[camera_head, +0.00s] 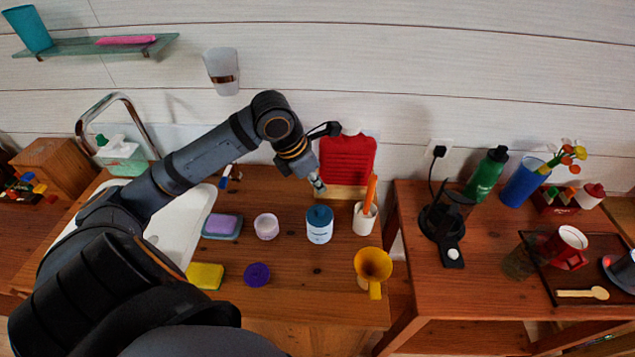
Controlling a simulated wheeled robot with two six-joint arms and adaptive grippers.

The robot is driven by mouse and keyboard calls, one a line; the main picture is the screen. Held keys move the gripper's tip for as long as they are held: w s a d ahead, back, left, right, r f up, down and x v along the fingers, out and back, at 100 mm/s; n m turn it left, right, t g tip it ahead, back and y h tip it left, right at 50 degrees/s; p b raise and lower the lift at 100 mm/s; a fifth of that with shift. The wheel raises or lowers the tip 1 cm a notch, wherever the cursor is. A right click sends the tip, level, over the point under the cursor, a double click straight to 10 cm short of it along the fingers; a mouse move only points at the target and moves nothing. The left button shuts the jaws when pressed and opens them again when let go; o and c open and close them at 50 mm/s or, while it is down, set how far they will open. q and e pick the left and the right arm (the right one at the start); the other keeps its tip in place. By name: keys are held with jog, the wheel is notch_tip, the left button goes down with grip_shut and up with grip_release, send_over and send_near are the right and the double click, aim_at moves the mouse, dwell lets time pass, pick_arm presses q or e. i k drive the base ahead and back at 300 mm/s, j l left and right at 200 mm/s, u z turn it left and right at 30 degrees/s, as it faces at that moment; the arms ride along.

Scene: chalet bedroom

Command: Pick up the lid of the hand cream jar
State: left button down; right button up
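A small pale pink, jar-like round container (266,227) stands on the wooden counter. A purple round lid-like piece (257,275) lies flat in front of it, apart from it. To the right stands a white jar with a blue top (319,224); its label is too small to read, so I cannot tell which one is the hand cream jar. My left gripper (318,184) hangs above and behind the blue-topped jar, pointing down, apart from it. Its fingers are seen edge-on, so its opening is unclear. My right gripper is out of view.
A white cup with an orange item (364,222) and a yellow funnel-like mug (373,266) stand at right. A purple-and-blue sponge (222,226), yellow sponge (205,276) and white sink (175,235) are at left. A red-covered item (347,160) stands behind.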

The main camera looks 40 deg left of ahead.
aim_at(256, 275)
jog(key=k+l, duration=1.2)
jog(key=k, duration=0.05)
